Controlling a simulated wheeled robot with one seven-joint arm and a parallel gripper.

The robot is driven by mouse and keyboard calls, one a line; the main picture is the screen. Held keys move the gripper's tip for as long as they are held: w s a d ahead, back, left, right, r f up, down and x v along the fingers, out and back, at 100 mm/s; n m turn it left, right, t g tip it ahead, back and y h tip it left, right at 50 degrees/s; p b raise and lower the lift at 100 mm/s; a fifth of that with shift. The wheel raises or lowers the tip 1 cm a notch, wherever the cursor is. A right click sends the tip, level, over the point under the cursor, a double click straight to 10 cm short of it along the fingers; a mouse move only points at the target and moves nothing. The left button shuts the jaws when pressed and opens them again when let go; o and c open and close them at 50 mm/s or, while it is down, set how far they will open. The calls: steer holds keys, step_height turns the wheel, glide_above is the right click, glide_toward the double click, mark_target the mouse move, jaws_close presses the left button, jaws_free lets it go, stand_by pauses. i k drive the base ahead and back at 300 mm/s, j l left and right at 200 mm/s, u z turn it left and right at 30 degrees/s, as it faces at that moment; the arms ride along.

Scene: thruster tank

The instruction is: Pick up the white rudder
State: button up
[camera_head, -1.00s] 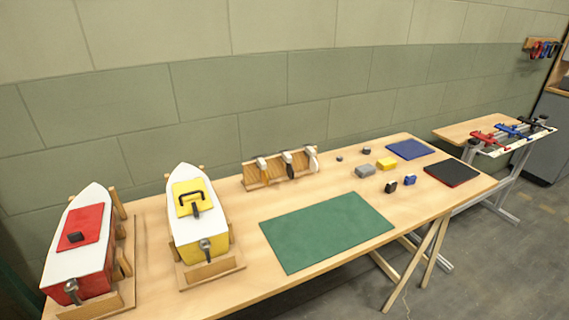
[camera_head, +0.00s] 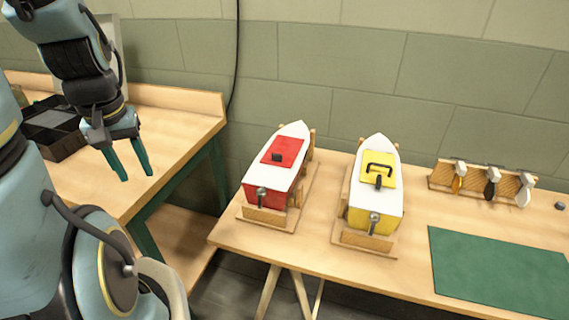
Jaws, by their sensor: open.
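A wooden rack (camera_head: 470,197) stands at the back right of the table and holds three small rudder-like pieces. The white rudder (camera_head: 525,190) is the rightmost, upright at the rack's right end.
A red-and-white boat (camera_head: 278,175) and a yellow-and-white boat (camera_head: 376,195) sit on wooden stands between my gripper and the rack. A green mat (camera_head: 500,270) lies right. The left bench (camera_head: 180,125) carries a dark bin (camera_head: 52,128).

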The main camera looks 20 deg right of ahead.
mark_target(522, 198)
steer(key=k+l, duration=0.15)
steer(key=l, duration=0.2)
steer(key=k+l, duration=0.2)
steer(key=l, duration=0.2)
steer(key=k+l, duration=0.15)
steer(key=l, duration=0.2)
steer(key=k+l, duration=0.15)
steer(key=l, duration=0.25)
steer(key=k+l, duration=0.15)
steer(key=l, duration=0.2)
steer(key=k+l, duration=0.2)
steer(key=l, duration=0.2)
steer(key=k+l+z, duration=0.1)
steer(key=l, duration=0.25)
steer(key=k+l, duration=0.2)
steer(key=l, duration=0.2)
